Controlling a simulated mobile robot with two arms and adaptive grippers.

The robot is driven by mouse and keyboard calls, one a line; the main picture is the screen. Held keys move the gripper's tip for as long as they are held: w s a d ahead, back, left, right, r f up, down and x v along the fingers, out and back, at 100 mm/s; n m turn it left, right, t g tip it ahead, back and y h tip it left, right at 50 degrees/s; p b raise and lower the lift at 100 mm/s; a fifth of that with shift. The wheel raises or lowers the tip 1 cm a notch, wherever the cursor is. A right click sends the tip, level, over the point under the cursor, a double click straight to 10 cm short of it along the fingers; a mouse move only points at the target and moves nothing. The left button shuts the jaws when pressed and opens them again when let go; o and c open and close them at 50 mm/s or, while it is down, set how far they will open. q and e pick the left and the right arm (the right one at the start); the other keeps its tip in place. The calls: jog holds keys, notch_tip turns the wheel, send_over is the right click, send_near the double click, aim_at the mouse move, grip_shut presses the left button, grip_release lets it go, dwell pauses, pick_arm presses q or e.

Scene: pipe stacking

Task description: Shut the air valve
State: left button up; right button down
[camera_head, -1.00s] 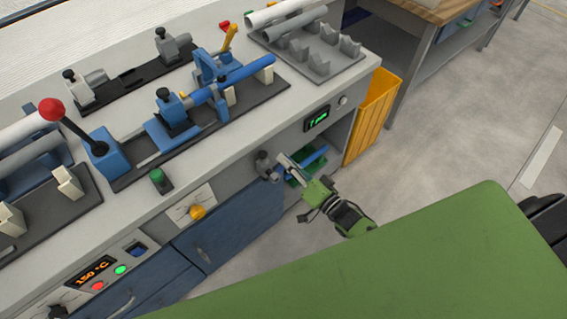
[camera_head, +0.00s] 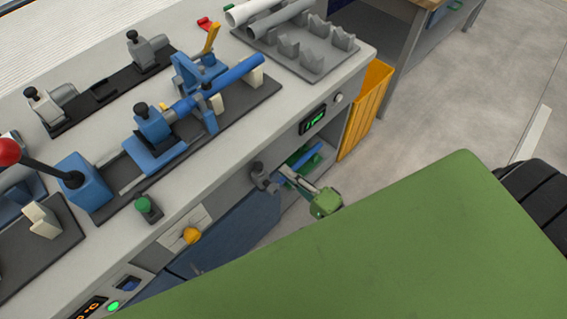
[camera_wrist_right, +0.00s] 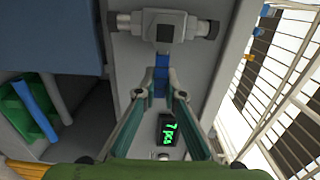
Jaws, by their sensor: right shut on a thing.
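The air valve is a grey fitting on the cabinet's side, seen in the right wrist view (camera_wrist_right: 165,27) and in the head view (camera_head: 263,177). In the wrist view its pipe runs left to right, and its blue handle (camera_wrist_right: 161,66) points down, across the pipe. My right gripper (camera_wrist_right: 160,83) is shut on the handle, a fingertip on each side. The gripper also shows in the head view (camera_head: 287,173), beside the valve at the bench's front. Its wrist is partly hidden by my green body part. My left gripper is not in view.
A green display (camera_head: 313,120) sits on the bench front. A green tray with a blue pipe (camera_wrist_right: 36,105) lies on the shelf beside the valve. A yellow bin (camera_head: 365,108) stands at the bench's end. A wire rack (camera_wrist_right: 275,70) is at the right of the wrist view.

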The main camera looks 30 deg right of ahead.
jog(key=shift+f, duration=0.1)
jog(key=c, duration=2.1)
grip_release()
jog(key=v, duration=1.2)
